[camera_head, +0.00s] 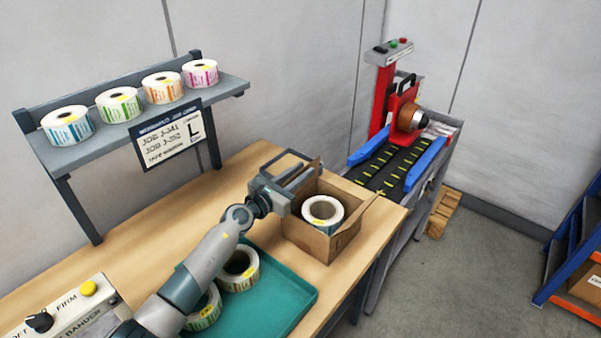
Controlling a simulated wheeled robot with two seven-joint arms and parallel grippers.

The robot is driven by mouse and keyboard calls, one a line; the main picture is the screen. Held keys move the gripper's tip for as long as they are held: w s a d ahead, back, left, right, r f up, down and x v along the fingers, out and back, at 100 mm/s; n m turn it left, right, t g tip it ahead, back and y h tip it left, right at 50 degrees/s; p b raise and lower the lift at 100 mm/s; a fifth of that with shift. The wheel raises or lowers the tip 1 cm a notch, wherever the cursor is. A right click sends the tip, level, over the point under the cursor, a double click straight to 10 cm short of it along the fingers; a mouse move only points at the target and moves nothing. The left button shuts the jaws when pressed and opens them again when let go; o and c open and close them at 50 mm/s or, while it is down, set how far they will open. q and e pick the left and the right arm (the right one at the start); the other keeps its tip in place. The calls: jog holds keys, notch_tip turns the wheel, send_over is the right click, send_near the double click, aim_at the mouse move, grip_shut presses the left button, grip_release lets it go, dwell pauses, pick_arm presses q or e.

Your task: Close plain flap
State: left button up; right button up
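An open cardboard box (307,240) stands on the wooden bench near its right end. A white label roll (322,211) with a yellow tag lies inside it. One brown flap (357,214) stands up and leans outward on the box's right side. Another flap edge shows behind my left gripper at the far left side of the box. I cannot tell which flap is the plain one. My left gripper (304,177) is over the box's far left edge, close to that flap; whether it touches the flap is unclear. Its finger gap is too small to judge. My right gripper is out of view.
A teal tray (285,299) with label rolls (239,270) lies in front of the box. A shelf (113,127) with several rolls stands at the back left. A control box (72,312) is at lower left. A red machine with a conveyor (394,163) stands beyond the bench's right end.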

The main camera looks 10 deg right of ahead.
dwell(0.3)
pick_arm(q)
jog(key=shift+s+a, duration=0.3)
jog(key=shift+a, duration=0.1)
jog(key=p+v, duration=0.1)
jog(key=v, duration=1.5)
jog(key=shift+s, duration=0.2)
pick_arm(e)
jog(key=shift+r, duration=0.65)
pick_arm(q)
jog(key=shift+a, duration=0.1)
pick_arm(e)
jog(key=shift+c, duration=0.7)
